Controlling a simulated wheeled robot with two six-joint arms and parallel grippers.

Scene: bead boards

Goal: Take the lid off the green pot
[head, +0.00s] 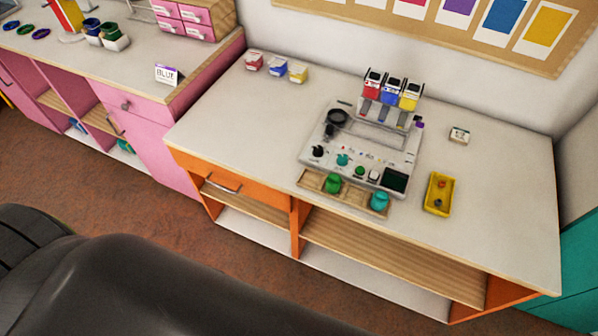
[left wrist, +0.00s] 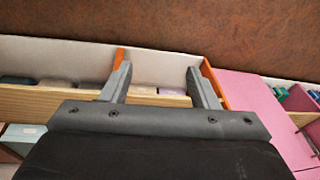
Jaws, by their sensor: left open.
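The green pot (head: 333,184) stands upright in the left part of a wooden tray (head: 309,182) near the front edge of the white-topped counter. Its top looks green too, but it is too small to make out the lid's edge. A teal pot (head: 379,202) stands to its right in the same tray. My left gripper (left wrist: 160,82) is open and empty in the left wrist view, with an orange-edged shelf unit beyond its fingers. It is well away from the green pot, which that view does not show. My right gripper is in neither view.
A grey board (head: 313,150) with small knobs and a rack of red, blue and yellow bottles (head: 391,90) stands behind the tray. A yellow tray (head: 438,194) lies to the right. The counter's left part (head: 230,125) is mostly clear.

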